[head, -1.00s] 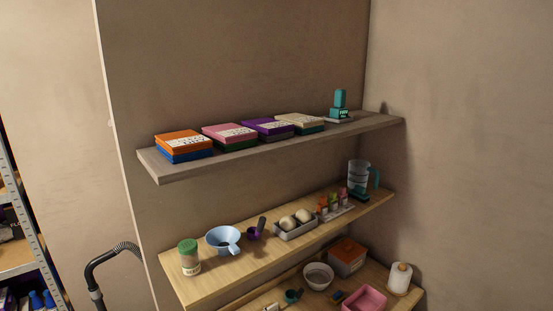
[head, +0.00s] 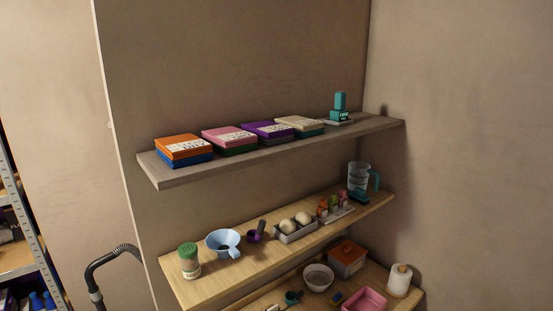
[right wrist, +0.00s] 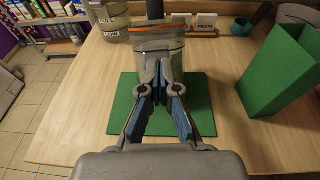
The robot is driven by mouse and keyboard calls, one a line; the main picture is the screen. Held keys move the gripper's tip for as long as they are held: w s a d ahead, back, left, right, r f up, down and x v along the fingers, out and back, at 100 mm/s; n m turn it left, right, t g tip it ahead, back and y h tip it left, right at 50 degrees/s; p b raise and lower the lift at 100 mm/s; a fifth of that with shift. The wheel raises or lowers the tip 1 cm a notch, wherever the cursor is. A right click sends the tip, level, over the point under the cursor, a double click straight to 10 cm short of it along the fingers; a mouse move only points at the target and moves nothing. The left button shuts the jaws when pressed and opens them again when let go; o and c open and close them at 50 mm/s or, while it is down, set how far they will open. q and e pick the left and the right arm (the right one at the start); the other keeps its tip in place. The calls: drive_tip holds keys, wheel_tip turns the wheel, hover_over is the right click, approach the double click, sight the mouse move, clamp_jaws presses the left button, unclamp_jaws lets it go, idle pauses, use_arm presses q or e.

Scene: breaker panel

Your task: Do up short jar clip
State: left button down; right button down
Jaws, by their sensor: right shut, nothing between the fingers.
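In the right wrist view, a jar (right wrist: 183,47) with a grey lid and an orange seal band stands on a green mat (right wrist: 122,118) on a wooden table. My right gripper (right wrist: 162,82) is shut and empty, its blue-padded fingers pointing at the near side of this jar. The fingers hide part of the jar's front, and I cannot make out the clip or whether the fingers touch it. Another labelled jar (right wrist: 108,22) stands farther back on the left. My left gripper is in neither view.
A tall green box (right wrist: 277,75) stands right of the mat. Small label cards (right wrist: 205,21) stand behind the jar. The table's left edge borders a tiled floor (right wrist: 45,85). The head view shows wall shelves with boxes (head: 184,145) and kitchen items.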

drive_tip(key=shift+d, duration=0.1)
drive_tip(key=shift+w+a+r, duration=0.5)
drive_tip(key=shift+w+r, duration=0.1)
drive_tip(key=shift+r, duration=0.25)
drive_tip(key=shift+w+a+r, duration=0.5)
drive_tip(key=shift+w+r, duration=0.05)
drive_tip(key=shift+r, duration=0.3)
drive_tip(key=shift+s+f, duration=0.1)
drive_tip(key=s+d+r, duration=0.4)
drive_tip(key=shift+s, duration=0.25)
idle(0.4)
drive_tip(key=shift+f, duration=0.1)
